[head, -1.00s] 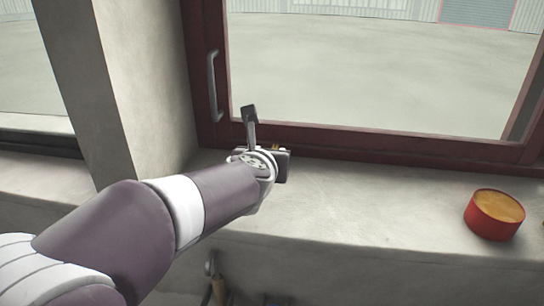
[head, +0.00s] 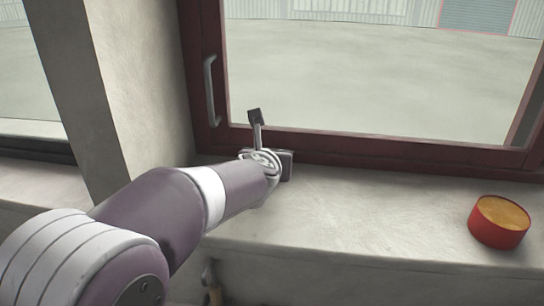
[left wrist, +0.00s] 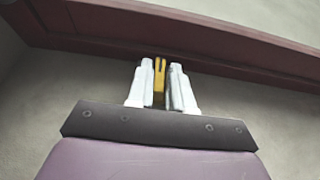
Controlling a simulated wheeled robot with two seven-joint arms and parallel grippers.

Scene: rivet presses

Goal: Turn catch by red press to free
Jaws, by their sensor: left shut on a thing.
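My left gripper (left wrist: 161,68) is shut on a small yellow, brass-like catch (left wrist: 159,80) in the left wrist view. The catch stands upright between the two white fingers, close to the dark red window frame. In the head view my left gripper (head: 282,164) is at the foot of the window frame, just above the sill. The hand hides the catch there. No press is visible, and my right gripper is not in view.
The dark red window frame (head: 380,154) has a grey handle (head: 209,90) on its left side. A red round tin with an orange-yellow top (head: 499,222) stands on the pale sill (head: 370,215) at the right. The sill between hand and tin is clear.

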